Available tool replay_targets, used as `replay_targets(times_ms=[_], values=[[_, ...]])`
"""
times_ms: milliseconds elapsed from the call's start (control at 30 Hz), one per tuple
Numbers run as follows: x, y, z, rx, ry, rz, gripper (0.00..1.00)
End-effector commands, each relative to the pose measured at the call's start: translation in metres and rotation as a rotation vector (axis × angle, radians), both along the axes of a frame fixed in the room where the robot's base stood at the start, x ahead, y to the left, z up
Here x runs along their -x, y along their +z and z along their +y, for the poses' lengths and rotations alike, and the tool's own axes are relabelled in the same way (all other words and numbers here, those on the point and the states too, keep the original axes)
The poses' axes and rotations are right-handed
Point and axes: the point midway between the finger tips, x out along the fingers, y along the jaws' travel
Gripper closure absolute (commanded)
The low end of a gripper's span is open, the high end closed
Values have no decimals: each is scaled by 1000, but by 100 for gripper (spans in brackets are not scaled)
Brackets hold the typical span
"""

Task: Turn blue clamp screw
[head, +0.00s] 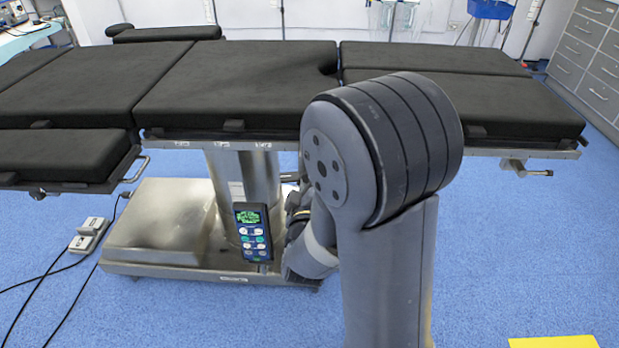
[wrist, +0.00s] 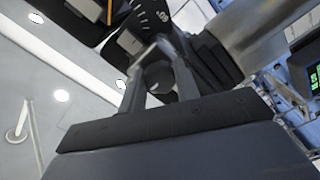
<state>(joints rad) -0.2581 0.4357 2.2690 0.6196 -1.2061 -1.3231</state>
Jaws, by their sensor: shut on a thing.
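My gripper (wrist: 160,72) shows in the wrist view, pointing up at the dark underside of the operating table (wrist: 85,30). Its two fingers are closed around a small grey rounded part (wrist: 159,77), which appears to be the clamp screw. Its outline is mostly covered by the fingers, and I cannot make out any blue on it. In the head view my own arm hides the gripper and the clamp. The operating table (head: 237,85) has black pads and a steel side rail.
A hand control (head: 251,230) with a green screen hangs by the table's column, close to my arm; it also shows in the wrist view (wrist: 311,78). The steel base (head: 165,225) stands below. Foot pedals (head: 90,232) and cables lie at left.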

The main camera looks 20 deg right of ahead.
Motion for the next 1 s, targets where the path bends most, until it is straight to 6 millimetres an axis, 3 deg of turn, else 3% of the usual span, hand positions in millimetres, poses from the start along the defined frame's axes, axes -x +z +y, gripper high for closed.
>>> replay_targets(times_ms=[667,700,933,1000], values=[[1,-1,0,60,0,24,92],[1,-1,0,60,0,24,68],[0,-1,0,59,0,22,49],[0,-1,0,59,0,21,48]])
